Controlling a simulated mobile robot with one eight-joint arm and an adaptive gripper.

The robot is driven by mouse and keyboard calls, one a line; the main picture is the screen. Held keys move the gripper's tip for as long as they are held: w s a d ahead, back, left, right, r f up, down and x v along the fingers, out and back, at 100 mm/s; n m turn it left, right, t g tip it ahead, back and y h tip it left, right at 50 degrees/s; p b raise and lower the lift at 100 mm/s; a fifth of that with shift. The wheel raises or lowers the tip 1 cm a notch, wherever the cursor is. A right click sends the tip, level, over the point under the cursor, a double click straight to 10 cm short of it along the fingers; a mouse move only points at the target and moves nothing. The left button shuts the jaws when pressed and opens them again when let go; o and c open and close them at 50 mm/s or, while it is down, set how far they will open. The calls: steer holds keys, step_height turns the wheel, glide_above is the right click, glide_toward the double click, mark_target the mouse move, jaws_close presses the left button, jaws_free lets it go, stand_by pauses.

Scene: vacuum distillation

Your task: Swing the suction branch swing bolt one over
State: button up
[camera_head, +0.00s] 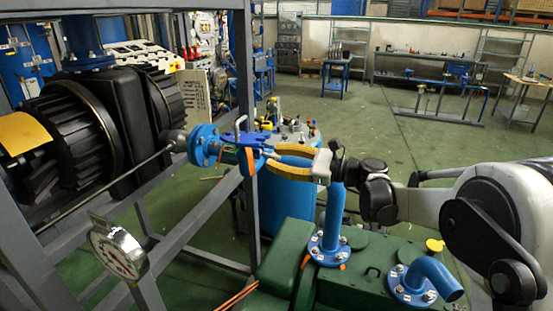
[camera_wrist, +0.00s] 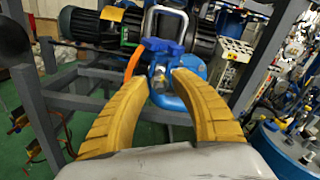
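The suction branch (camera_head: 210,145) is a blue flanged pipe end on the left, with a blue clamp-like fitting (camera_head: 250,140) at its open end. The fitting also shows in the wrist view (camera_wrist: 162,46). A bright metal loop (camera_wrist: 182,28) stands up behind it, and an orange strip (camera_wrist: 134,62) hangs at its left. A small metal piece, possibly a swing bolt (camera_wrist: 160,72), sits at the fitting's front; I cannot tell which bolt is one. My gripper (camera_head: 272,160) has yellow curved fingers, set apart around empty space, tips close to the fitting. Contact is unclear.
A grey frame (camera_head: 246,90) holds a black motor (camera_head: 100,125) behind the branch. A pressure gauge (camera_head: 118,252) is at lower left. A green tank (camera_head: 350,285) with blue pipe stubs (camera_head: 333,215) lies below my arm. Open green floor lies beyond.

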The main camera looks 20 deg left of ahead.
jaws_close()
steer(key=shift+r, duration=0.15)
steer(key=r+h+p, duration=0.2)
steer(key=h+p, duration=0.1)
steer(key=p, duration=0.2)
steer(key=h+p, duration=0.2)
steer(key=r+h+p, duration=0.1)
steer(key=p, duration=0.1)
steer(key=shift+a+g, duration=0.25)
steer(key=shift+g, duration=0.05)
steer(key=shift+a+r+h+p, duration=0.15)
steer(key=shift+a+h+p, duration=0.05)
steer(key=shift+h+p, duration=0.75)
